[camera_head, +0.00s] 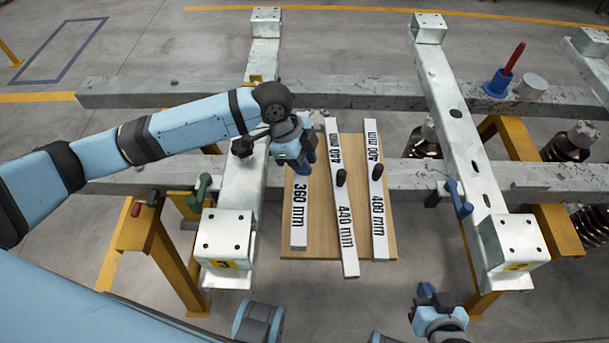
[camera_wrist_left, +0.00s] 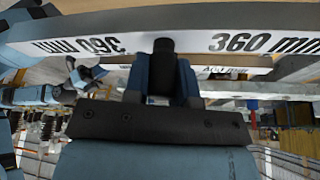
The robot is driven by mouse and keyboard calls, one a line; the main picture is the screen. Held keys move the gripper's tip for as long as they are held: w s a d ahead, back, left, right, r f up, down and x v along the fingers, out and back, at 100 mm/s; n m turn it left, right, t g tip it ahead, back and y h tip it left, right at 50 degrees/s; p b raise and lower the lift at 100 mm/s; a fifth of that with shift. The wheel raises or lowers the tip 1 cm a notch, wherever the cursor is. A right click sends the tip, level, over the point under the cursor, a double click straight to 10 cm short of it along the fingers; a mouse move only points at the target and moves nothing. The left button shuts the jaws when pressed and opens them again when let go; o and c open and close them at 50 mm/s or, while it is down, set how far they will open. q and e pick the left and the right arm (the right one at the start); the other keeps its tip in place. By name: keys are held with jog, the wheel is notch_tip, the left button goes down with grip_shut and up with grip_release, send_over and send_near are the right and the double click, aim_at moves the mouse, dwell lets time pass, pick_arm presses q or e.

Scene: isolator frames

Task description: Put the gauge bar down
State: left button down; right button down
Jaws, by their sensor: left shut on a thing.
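The white 360 mm gauge bar (camera_head: 299,232) is over the left part of a wooden board (camera_head: 332,250). My left gripper (camera_head: 303,158) is shut on it and hides its far part. In the left wrist view, the bar (camera_wrist_left: 195,30) crosses the top, with my left gripper's fingers (camera_wrist_left: 165,72) on its black middle knob. I cannot tell whether the bar touches the board. The 440 mm bar (camera_head: 344,215) and the 400 mm bar (camera_head: 378,215) lie to its right, each with a black knob. My right gripper (camera_head: 428,295) is at the bottom right, apart from the bars.
Two pale upright-running beams (camera_head: 240,190) (camera_head: 465,150) flank the board, resting on grey cross rails (camera_head: 340,95). A blue cup with a red-handled tool (camera_head: 497,84) and a grey cylinder (camera_head: 531,86) stand on the far rail. Yellow stands (camera_head: 155,240) are below.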

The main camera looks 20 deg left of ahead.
pick_arm(q)
jog(key=shift+f, duration=0.6)
jog(key=shift+f+b, duration=0.3)
jog(key=shift+f, duration=1.75)
pick_arm(e)
jog(key=shift+f, duration=0.15)
pick_arm(q)
jog(key=shift+f, duration=0.1)
jog(key=c, duration=0.9)
grip_release()
jog(key=shift+c, duration=0.2)
jog(key=p+v, duration=0.1)
jog(key=v, duration=1.1)
pick_arm(e)
jog(key=shift+r, duration=0.25)
